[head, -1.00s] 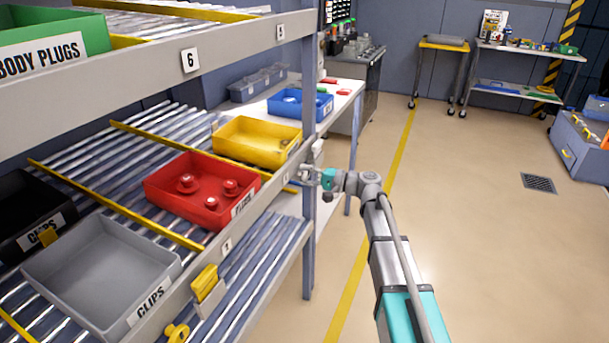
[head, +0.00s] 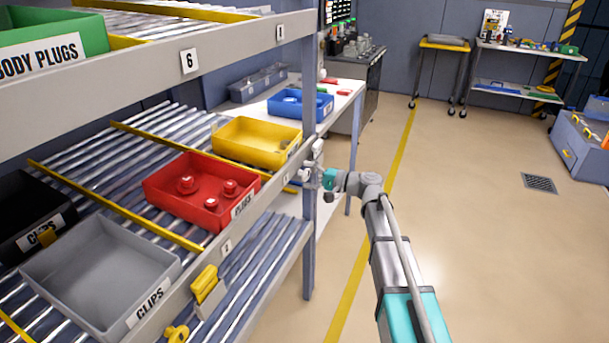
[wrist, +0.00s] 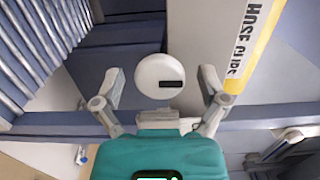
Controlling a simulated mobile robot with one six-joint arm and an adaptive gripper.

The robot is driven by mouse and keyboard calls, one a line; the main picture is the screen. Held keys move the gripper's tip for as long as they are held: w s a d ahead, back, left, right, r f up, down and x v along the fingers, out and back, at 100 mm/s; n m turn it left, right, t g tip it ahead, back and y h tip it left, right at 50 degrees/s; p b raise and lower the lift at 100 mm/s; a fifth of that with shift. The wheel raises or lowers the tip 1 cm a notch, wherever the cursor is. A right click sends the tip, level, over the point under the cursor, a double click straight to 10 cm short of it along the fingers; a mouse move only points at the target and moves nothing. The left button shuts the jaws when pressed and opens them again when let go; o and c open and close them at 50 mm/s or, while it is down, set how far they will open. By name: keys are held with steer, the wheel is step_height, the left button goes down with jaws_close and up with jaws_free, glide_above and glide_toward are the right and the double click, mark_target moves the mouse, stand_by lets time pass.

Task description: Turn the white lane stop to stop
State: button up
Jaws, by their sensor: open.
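The white lane stop is a round white knob (wrist: 160,76) with a dark slot-like mark, in the upper middle of the wrist view. In the head view a small white piece (head: 318,146) at the shelf's front rail, by the upright post, looks like it. My gripper (head: 309,178) is beside the post, just below that white piece. In the wrist view its two fingers are spread, one on each side of the knob, with visible gaps. Nothing is held. Whether the fingertips reach the knob's depth cannot be told.
A yellow bin (head: 257,158), a red bin (head: 165,205) with red parts, and a grey bin (head: 60,275) sit on the roller shelf. A yellow lane stop (head: 206,279) is on the rail at the lower left. The blue post (head: 309,240) stands close.

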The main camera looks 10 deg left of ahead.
steer(key=s+d, duration=0.2)
steer(key=d, duration=0.9)
steer(key=shift+d, duration=0.35)
steer(key=s+d+f+n+g+h, duration=0.1)
steer(key=s+d+f+h, duration=0.2)
steer(key=s+f+h, duration=0.3)
steer(key=s+d+f+n+g+h, duration=0.1)
steer(key=s+d+f+h, duration=0.15)
steer(key=s+f, duration=0.5)
steer(key=s+d+f+g+h, duration=0.1)
steer(key=s+d+f+h, duration=0.4)
steer(key=s+d+h, duration=0.5)
step_height(320, 180, up, 25)
steer(key=w+p, duration=0.1)
steer(key=p, duration=2.4)
steer(key=shift+w+d+f+y, duration=0.15)
steer(key=shift+w+d+y, duration=0.05)
steer(key=shift+d+y, duration=0.25)
